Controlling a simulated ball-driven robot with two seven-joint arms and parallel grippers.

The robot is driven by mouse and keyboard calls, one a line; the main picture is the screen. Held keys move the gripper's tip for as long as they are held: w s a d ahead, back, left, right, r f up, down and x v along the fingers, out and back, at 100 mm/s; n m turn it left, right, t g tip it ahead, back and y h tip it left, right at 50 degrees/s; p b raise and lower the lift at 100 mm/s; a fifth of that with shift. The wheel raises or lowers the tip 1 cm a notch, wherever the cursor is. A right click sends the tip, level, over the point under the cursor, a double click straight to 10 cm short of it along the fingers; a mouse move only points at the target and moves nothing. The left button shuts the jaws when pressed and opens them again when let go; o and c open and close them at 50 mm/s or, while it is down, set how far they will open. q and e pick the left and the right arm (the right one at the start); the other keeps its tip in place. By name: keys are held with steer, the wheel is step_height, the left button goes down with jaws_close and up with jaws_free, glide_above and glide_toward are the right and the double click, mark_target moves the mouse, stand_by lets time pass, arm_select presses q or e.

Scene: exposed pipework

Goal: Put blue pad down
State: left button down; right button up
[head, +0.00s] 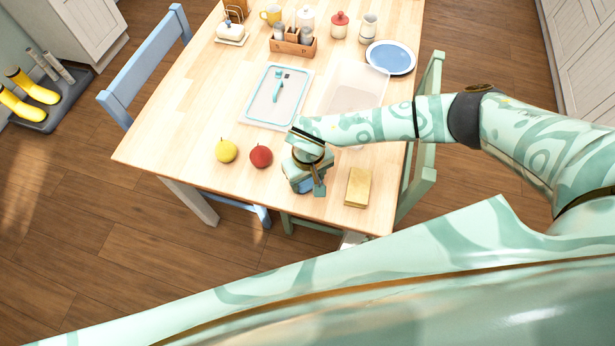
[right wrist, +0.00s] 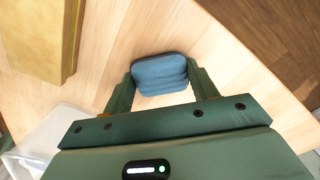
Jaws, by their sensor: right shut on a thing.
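The blue pad (right wrist: 160,76) is a rounded, ridged block between the two fingers of my right gripper (right wrist: 162,88). The gripper is shut on it, with a finger at each side. In the head view my right gripper (head: 306,183) is over the near part of the wooden table (head: 205,105), and its own wrist hides most of the pad. I cannot tell whether the pad touches the tabletop. My left gripper is in neither view.
A yellow block (head: 357,187) lies just right of the gripper. A red apple (head: 261,156) and a yellow fruit (head: 226,151) lie to its left. A lidded tray (head: 262,118), a clear bin (head: 336,92) and a blue plate (head: 390,57) are farther back. The near table edge is close.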

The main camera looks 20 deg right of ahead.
mark_target(308, 181)
steer(key=shift+f, duration=0.15)
steer(key=o, duration=0.9)
steer(key=shift+r, duration=0.35)
step_height(308, 181, up, 12)
steer(key=p, duration=0.2)
steer(key=shift+f+p, duration=0.1)
steer(key=shift+p, duration=0.25)
steer(key=shift+f, duration=0.1)
